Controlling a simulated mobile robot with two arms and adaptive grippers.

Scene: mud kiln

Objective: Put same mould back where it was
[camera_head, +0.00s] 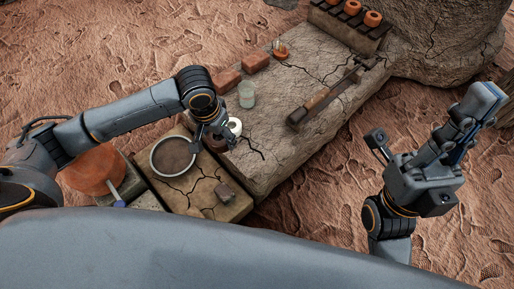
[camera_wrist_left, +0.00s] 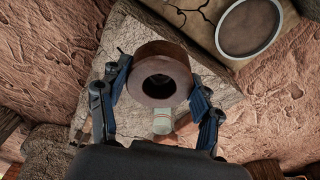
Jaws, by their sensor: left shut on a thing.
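A brown ring-shaped mould (camera_wrist_left: 152,88) with a round hole is between the fingers of my left gripper (camera_wrist_left: 160,88) in the left wrist view. The gripper is shut on its sides. In the head view my left gripper (camera_head: 217,134) is at the near left end of the mud bench (camera_head: 290,125), and the brown mould (camera_head: 216,146) shows partly behind the fingers. A white ring (camera_head: 235,126) shows just right of the fingers. I cannot tell whether the mould touches the bench. My right gripper (camera_head: 484,102) is raised over the ground at right, its finger gap unclear.
A round dark-filled pan (camera_head: 174,157) sits on a lower slab left of the gripper. A glass (camera_head: 246,95), bricks (camera_head: 227,83) and a long tool (camera_head: 325,98) lie on the bench. Orange pots (camera_head: 372,19) stand on a rack behind. The bench's near right part is clear.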

